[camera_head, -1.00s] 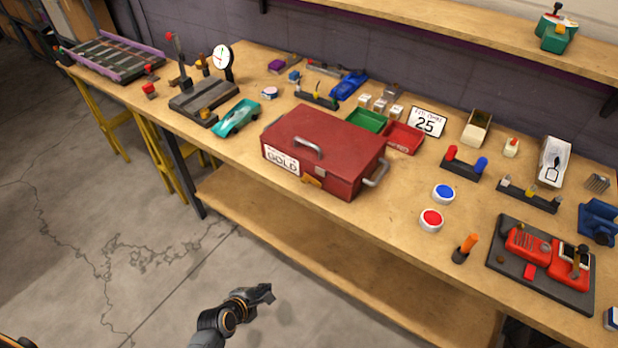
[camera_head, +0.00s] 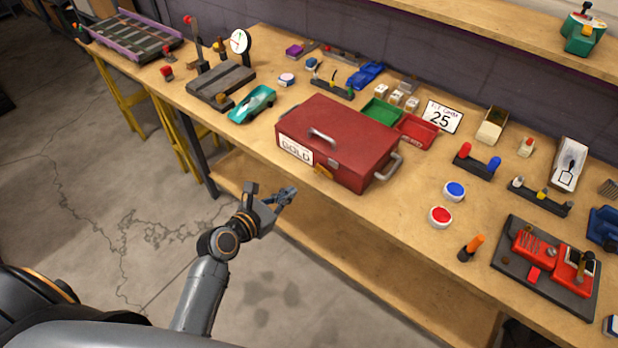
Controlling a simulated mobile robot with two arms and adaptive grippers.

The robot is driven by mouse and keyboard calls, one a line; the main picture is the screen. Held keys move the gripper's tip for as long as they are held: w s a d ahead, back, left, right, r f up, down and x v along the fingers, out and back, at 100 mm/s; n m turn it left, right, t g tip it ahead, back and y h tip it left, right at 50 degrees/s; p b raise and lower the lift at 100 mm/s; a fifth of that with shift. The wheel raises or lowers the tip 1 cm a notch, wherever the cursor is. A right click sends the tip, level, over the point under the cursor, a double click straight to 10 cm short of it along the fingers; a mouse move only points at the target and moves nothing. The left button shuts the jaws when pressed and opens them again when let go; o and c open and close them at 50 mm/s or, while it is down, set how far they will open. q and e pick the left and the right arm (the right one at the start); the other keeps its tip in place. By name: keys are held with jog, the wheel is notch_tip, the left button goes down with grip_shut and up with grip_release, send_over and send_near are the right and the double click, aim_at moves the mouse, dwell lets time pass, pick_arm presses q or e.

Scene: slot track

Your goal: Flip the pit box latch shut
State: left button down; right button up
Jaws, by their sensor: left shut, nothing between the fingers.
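The red pit box (camera_head: 345,135) stands on the wooden bench with its lid down. It has a handle on the lid, a side handle at the right, and a pale label on the front. The yellowish latch (camera_head: 323,172) is on the front face, below a small grey plate; whether it is fastened is too small to tell. My left gripper (camera_head: 292,194) is shut and empty, in front of the bench edge, below and to the left of the latch and apart from the box. My right gripper is not in view.
A teal car (camera_head: 252,104) lies left of the box. Green (camera_head: 381,113) and red (camera_head: 417,131) trays are close behind it. Blue (camera_head: 454,191) and red (camera_head: 440,216) buttons are to its right. The bench front edge lies between my gripper and the box.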

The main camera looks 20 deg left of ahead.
aim_at(309, 179)
pick_arm(q)
jog(key=x, duration=0.9)
jog(key=shift+w+d+f, duration=0.1)
jog(key=shift+w+f, duration=0.05)
jog(key=shift+w, duration=0.2)
jog(key=shift+r+m+y+p, duration=0.3)
jog(key=shift+r+m+p, duration=0.05)
jog(key=shift+m+p, duration=0.25)
jog(key=shift+r+m+t+y+p, duration=0.35)
jog(key=shift+m+p, duration=0.1)
jog(key=shift+m, duration=0.15)
jog(key=shift+s+d+r+m+t+y+p, duration=0.15)
jog(key=shift+r+m+t+y+p, duration=0.2)
jog(key=shift+m, duration=0.65)
jog(key=m, duration=0.1)
jog(key=r+m+t+y, duration=0.1)
jog(key=shift+d+m, duration=0.3)
jog(key=shift+m, duration=0.1)
jog(key=m, duration=0.1)
jog(key=m+b, duration=0.1)
jog(key=d+r+m+t, duration=0.1)
jog(key=shift+s+m+b, duration=0.25)
jog(key=shift+m+b, duration=0.05)
jog(key=shift+b, duration=0.1)
jog(key=shift+y, duration=0.4)
